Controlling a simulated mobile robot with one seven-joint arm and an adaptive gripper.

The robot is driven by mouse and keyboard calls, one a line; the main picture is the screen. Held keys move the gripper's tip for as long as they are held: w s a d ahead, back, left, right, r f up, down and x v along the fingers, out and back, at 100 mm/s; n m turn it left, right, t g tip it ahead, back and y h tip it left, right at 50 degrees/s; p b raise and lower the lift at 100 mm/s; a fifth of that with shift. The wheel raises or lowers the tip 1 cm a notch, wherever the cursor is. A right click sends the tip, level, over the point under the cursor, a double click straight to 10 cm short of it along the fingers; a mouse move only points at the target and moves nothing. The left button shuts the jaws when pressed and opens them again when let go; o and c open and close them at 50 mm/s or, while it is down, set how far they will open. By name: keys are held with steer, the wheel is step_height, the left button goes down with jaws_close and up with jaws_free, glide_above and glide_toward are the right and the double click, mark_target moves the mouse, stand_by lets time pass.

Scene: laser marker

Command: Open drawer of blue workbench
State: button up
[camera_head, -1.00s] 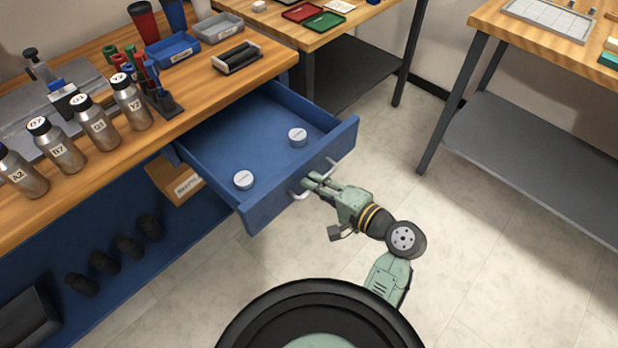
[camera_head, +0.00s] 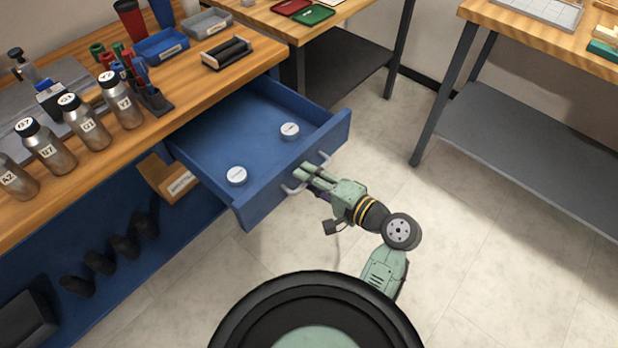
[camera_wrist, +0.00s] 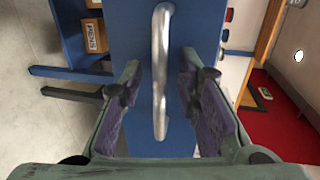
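The blue workbench's drawer (camera_head: 220,150) is pulled out, with its inside in plain view. Two round white-topped tins, one on the left (camera_head: 237,175) and one on the right (camera_head: 289,130), lie on its floor. The silver bar handle (camera_wrist: 160,75) on the drawer front (camera_wrist: 135,30) runs upright through the wrist view. My gripper (camera_head: 303,172) is at the handle and hides its middle in the head view. In the wrist view, its two purple-padded fingers (camera_wrist: 160,90) stand on either side of the handle, with gaps between pads and bar.
Several labelled bottles (camera_head: 85,120), a marker holder (camera_head: 150,95) and a blue bin (camera_head: 160,46) stand on the wooden benchtop (camera_head: 185,95). A grey-shelved table (camera_head: 540,140) stands at the right. The floor (camera_head: 450,240) between is clear.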

steer(key=v, duration=1.1)
steer(key=shift+s+d, duration=0.25)
steer(key=shift+d, duration=0.1)
